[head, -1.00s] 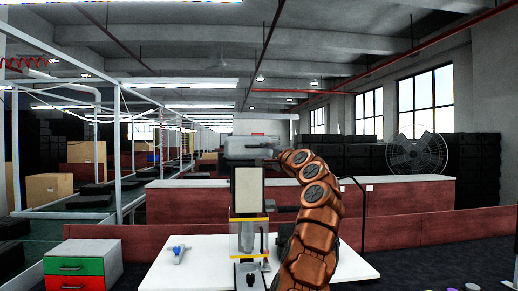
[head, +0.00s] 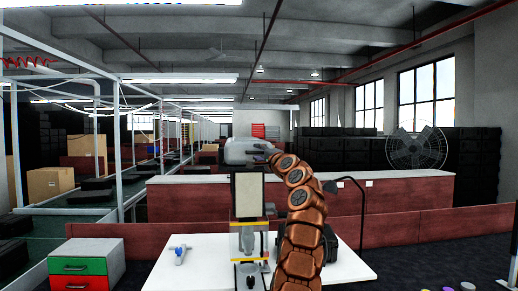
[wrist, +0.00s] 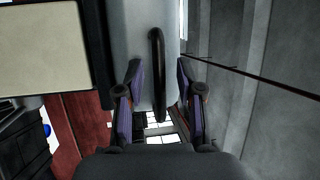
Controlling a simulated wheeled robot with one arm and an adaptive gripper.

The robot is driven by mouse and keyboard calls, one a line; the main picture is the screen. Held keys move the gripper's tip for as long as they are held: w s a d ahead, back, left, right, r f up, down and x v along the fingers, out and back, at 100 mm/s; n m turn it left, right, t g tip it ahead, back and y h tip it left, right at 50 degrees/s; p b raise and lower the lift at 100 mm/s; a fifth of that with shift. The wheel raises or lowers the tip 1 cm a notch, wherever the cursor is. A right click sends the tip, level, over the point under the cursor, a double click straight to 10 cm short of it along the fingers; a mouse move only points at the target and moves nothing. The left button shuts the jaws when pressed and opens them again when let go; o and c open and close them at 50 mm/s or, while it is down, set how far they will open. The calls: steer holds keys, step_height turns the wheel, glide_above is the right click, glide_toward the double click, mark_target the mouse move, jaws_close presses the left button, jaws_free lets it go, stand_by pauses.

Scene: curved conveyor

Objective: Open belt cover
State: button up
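The light grey cover (head: 243,151) sits at the top of the machine in the head view, above a pale panel (head: 249,194). In the wrist view the grey cover (wrist: 125,30) carries a black bar handle (wrist: 157,60). My gripper (wrist: 160,75) is open, with one finger on each side of the handle. Gaps show between both fingers and the bar. In the head view my arm reaches up to the cover's right side, and the fingers are too small there to make out.
The machine stands on a white table (head: 205,265) with a blue-grey tool (head: 179,253). A drawer unit (head: 86,264) with green and red fronts stands at left. A black lamp (head: 362,205) and a black case (head: 328,244) are right of my arm. Low red partitions (head: 430,228) stand behind.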

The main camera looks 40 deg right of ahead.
steer(key=shift+w+d, duration=0.15)
steer(key=shift+w, duration=0.05)
jaws_close()
stand_by(0.3)
stand_by(0.4)
